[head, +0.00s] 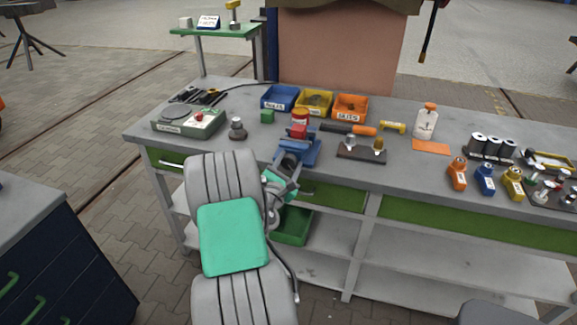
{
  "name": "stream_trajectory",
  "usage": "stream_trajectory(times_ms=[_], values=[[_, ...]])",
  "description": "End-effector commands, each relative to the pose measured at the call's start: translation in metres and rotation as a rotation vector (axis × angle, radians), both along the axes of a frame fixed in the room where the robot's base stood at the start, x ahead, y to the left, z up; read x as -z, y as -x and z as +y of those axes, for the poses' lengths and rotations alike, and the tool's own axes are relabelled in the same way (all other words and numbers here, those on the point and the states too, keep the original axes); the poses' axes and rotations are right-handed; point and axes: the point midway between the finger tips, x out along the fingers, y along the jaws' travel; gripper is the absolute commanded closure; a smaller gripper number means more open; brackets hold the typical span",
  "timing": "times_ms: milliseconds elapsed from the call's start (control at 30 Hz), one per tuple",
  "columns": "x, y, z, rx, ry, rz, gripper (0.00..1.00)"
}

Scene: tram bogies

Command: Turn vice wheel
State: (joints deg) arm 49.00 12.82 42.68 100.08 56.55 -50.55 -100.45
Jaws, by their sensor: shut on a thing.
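The blue vice (303,150) stands at the front edge of the grey workbench, with a red block at its top. My gripper (286,173) is at the front of the vice, at the height of the bench edge, partly hidden by my own arm. It is shut on the vice wheel. The wheel is mostly covered by the gripper, and its rim and turn angle cannot be made out.
Blue (280,98), yellow (314,102) and orange (350,107) bins stand behind the vice. A control box (188,122) is at left, a block with fittings (361,152) at right. A green bin (293,227) sits below. A dark cabinet (60,255) stands left.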

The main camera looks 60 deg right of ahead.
Motion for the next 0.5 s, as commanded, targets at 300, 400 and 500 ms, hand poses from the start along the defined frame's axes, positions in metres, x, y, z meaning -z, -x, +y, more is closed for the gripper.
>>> stream_trajectory(times_ms=[300, 400, 500], values=[[0.003, 0.0011, -0.0005, 0.0, -0.045, -0.298, 0.93], [0.0036, 0.0014, -0.0003, 0.0, -0.059, -0.391, 0.93], [0.0043, 0.0015, -0.0004, 0.0, -0.075, -0.485, 0.93]])
